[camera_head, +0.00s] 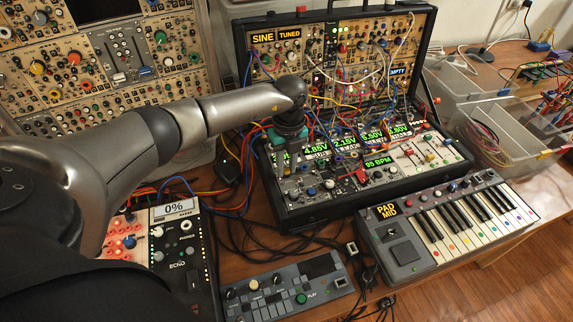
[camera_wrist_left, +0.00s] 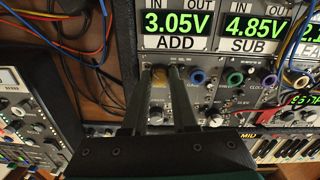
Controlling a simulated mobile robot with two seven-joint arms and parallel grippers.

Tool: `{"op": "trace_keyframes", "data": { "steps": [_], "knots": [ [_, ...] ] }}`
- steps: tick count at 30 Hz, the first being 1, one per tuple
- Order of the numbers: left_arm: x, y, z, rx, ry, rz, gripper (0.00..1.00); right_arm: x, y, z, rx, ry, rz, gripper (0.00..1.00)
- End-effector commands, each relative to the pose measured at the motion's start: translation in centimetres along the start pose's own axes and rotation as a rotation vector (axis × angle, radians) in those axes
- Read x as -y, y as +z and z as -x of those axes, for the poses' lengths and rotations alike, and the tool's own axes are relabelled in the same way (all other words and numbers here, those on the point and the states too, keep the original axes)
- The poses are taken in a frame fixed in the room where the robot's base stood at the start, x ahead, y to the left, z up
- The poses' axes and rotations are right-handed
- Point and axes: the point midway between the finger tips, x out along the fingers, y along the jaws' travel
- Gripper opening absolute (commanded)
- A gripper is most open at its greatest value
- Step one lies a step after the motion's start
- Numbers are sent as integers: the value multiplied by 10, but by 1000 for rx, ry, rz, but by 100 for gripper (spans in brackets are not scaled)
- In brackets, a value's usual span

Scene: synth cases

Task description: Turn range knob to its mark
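My left gripper (camera_head: 284,158) points down at the left end of the lower panel of the black synth case (camera_head: 330,215). In the left wrist view the two fingertips of my left gripper (camera_wrist_left: 160,70) stand a small gap apart. A small orange-yellow knob (camera_wrist_left: 159,75) sits between them on the grey panel, below the green display reading 3.05V, ADD (camera_wrist_left: 175,22). I cannot tell whether the fingers touch it. The knob's label and mark are not readable, so I cannot confirm it is the range knob. My right gripper is not in view.
Patch cables (camera_head: 390,125) crowd the case. A PAD MID keyboard (camera_head: 405,255), a grey PLAY unit (camera_head: 285,290) and a mixer showing 0% (camera_head: 174,210) stand near.

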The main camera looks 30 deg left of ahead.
Motion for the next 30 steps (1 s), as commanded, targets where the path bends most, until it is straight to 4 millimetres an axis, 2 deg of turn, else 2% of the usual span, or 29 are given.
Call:
{"op": "trace_keyframes", "data": {
  "steps": [2, 17, 23, 30],
  "knots": [
    [0, 0, 0, 0, 0, 0, 0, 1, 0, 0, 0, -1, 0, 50],
    [0, 0, 1, 1, 0, -20, 0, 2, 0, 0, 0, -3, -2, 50],
    [0, 1, 1, 4, -1, -105, 0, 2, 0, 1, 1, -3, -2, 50],
    [0, 1, 2, 11, -1, -297, 0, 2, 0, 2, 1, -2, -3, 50]
  ]
}}
